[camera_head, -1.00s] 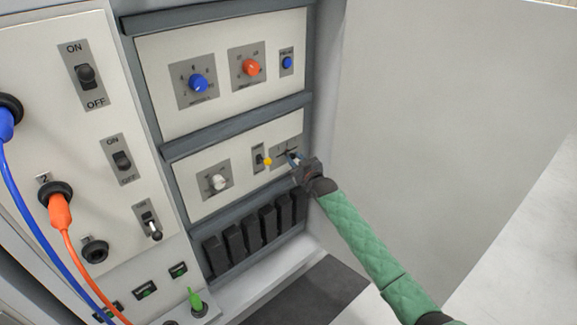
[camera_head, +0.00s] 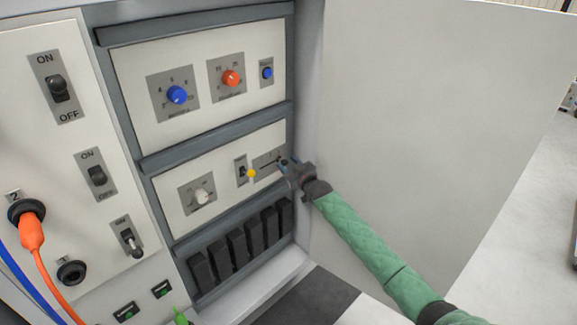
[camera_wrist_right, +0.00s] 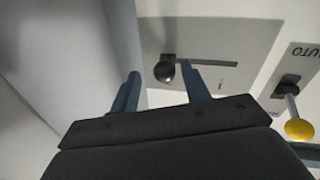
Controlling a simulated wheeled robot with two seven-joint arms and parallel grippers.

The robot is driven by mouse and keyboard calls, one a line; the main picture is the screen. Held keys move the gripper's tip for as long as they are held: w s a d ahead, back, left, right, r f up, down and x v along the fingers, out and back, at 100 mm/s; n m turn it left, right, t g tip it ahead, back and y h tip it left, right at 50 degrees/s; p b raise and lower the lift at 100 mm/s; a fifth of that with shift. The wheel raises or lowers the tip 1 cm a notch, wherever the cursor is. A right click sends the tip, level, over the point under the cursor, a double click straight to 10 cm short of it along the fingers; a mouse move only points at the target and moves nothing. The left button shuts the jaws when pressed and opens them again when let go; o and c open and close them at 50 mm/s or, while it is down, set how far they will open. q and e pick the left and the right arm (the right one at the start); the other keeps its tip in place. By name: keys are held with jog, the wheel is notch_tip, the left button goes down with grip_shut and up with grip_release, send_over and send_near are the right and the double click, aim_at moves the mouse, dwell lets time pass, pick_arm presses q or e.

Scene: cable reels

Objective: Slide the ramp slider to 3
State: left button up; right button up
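The ramp slider is a small grey plate (camera_head: 266,166) with a dark horizontal slot, at the right end of the lower white panel in the head view. Its round black knob (camera_wrist_right: 166,71) sits at one end of the slot (camera_wrist_right: 207,63) in the wrist view, which is the right end in the head view. My right gripper (camera_wrist_right: 164,80) is open, with one blue finger on each side of the knob. A gap shows between the knob and each finger in the picture; contact cannot be told. The scale marks are too small to read. My left gripper is out of view.
A yellow-tipped toggle switch (camera_head: 251,173) stands just left of the slider, with a white knob (camera_head: 202,196) further left. Black blocks (camera_head: 237,245) line the panel below. A grey side wall (camera_head: 420,110) rises close on the right.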

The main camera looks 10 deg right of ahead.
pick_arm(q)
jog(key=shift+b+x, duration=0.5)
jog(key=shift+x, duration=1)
pick_arm(e)
jog(key=v, duration=0.7)
jog(key=shift+s+d, duration=0.15)
jog(key=shift+s, duration=0.25)
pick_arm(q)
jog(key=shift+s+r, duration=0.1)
